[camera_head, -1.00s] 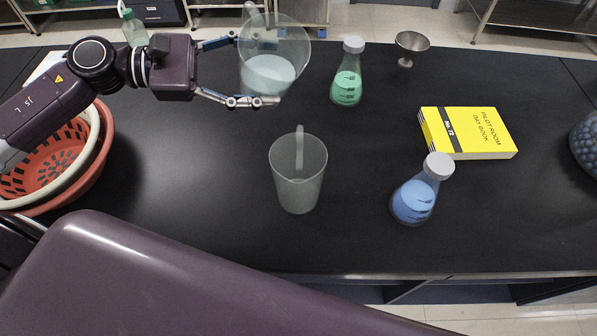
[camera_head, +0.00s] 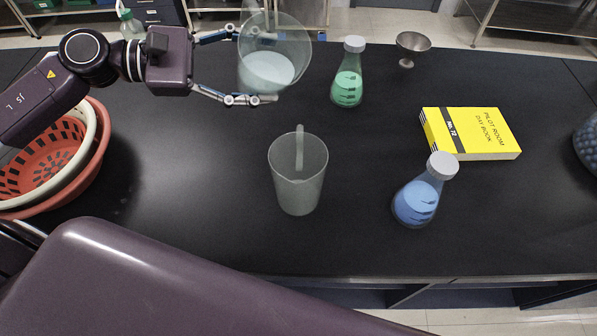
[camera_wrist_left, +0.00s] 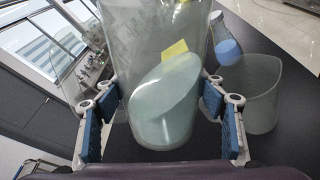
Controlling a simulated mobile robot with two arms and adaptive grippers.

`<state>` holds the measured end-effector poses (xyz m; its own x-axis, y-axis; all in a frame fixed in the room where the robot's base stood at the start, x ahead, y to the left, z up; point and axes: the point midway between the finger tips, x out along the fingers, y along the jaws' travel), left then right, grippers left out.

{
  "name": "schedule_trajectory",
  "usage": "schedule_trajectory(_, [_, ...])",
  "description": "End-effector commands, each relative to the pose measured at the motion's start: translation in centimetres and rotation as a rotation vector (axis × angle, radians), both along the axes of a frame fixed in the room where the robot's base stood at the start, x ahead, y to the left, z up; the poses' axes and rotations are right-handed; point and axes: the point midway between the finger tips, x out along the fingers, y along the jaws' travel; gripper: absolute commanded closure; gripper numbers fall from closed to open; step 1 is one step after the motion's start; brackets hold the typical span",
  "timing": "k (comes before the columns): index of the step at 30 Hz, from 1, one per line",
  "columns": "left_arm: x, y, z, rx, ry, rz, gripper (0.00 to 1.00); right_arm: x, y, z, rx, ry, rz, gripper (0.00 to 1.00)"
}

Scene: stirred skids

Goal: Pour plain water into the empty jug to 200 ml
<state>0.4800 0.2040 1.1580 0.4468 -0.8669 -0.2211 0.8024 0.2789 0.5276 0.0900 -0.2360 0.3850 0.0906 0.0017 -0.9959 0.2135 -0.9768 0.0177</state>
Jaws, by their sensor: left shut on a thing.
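The empty jug (camera_head: 298,175) is clear and stands upright in the middle of the black bench. It also shows at the right in the left wrist view (camera_wrist_left: 250,95). My left gripper (camera_head: 255,68) is shut on a second clear jug (camera_head: 290,45) that holds pale water (camera_head: 267,72). This held jug is behind and a little left of the empty one, apart from it. In the left wrist view the held jug (camera_wrist_left: 150,40) stands between the fingers, with its water (camera_wrist_left: 163,105) in the lower part. My right gripper is not in view.
A green-liquid flask (camera_head: 347,85) stands right of the held jug, with a metal cup (camera_head: 411,45) beyond it. Nested baskets (camera_head: 92,165) are at the left.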

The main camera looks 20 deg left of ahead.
Motion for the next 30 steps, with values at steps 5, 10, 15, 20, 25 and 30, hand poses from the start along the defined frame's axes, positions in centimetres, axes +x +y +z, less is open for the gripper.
schedule_trajectory(5, [0.0, 0.0, 0.2, -0.002, -0.004, 0.001, 0.78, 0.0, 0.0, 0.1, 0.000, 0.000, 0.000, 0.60])
schedule_trajectory(10, [0.1, 0.0, 0.1, 0.008, -0.013, 0.001, 0.78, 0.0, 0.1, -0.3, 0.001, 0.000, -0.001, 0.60])
schedule_trajectory(15, [0.2, 0.1, 0.0, 0.040, -0.044, 0.001, 0.78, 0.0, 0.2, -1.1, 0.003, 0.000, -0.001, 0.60])
schedule_trajectory(20, [0.2, 0.2, 0.1, 0.062, -0.066, 0.000, 0.78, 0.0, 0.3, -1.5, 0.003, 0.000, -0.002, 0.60])
schedule_trajectory(25, [0.2, 0.2, 0.2, 0.063, -0.067, 0.000, 0.78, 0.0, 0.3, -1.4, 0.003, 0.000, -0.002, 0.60])
schedule_trajectory(30, [0.2, 0.2, 0.2, 0.064, -0.067, 0.001, 0.78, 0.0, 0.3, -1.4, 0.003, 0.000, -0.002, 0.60])
